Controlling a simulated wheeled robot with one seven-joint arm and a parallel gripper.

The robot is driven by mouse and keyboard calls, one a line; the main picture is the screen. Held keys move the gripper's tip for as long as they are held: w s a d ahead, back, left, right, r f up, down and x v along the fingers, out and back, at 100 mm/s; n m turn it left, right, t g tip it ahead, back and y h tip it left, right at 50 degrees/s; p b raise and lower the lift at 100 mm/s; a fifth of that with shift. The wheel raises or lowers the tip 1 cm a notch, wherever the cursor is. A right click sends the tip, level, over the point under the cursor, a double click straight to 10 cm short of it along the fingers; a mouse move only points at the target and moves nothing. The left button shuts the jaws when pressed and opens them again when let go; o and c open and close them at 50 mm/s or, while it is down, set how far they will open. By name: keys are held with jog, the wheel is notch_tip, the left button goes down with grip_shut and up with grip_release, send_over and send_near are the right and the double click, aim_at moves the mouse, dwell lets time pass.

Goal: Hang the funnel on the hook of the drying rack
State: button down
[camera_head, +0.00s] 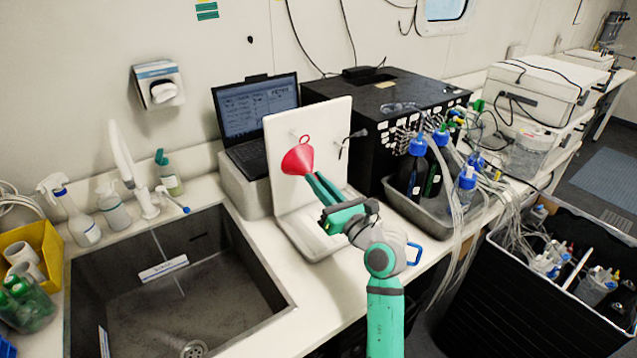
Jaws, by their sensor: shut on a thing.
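The red funnel (297,161) is in front of the left part of the upright white board of the drying rack (328,122). A small red loop (305,140) shows at the funnel's upper edge. My green gripper (313,180) is shut on the funnel from below right. A small mark or hook tip near the loop is too small to make out. I cannot tell whether the loop touches a hook. The fingertips are partly hidden by the funnel.
A laptop (258,115) stands behind left of the rack, and a black box (390,95) behind right. A grey tray (430,218) with bottles is to the right. The sink (280,285) lies front left. Some bare white counter surrounds the rack's base.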

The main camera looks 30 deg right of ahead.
jog(key=shift+w, duration=0.75)
jog(key=shift+w+f, duration=0.35)
jog(key=shift+w, duration=0.4)
jog(key=shift+w+f, duration=0.3)
jog(key=shift+w, duration=0.4)
dwell(1.9)
dwell(0.3)
jog(key=c, duration=1.7)
grip_release()
jog(key=shift+o, duration=0.7)
jog(key=o, duration=0.4)
jog(key=shift+o, duration=0.2)
jog(key=shift+s, duration=0.1)
jog(key=s+f, duration=0.1)
jog(key=s, duration=0.5)
jog(key=shift+s, duration=0.4)
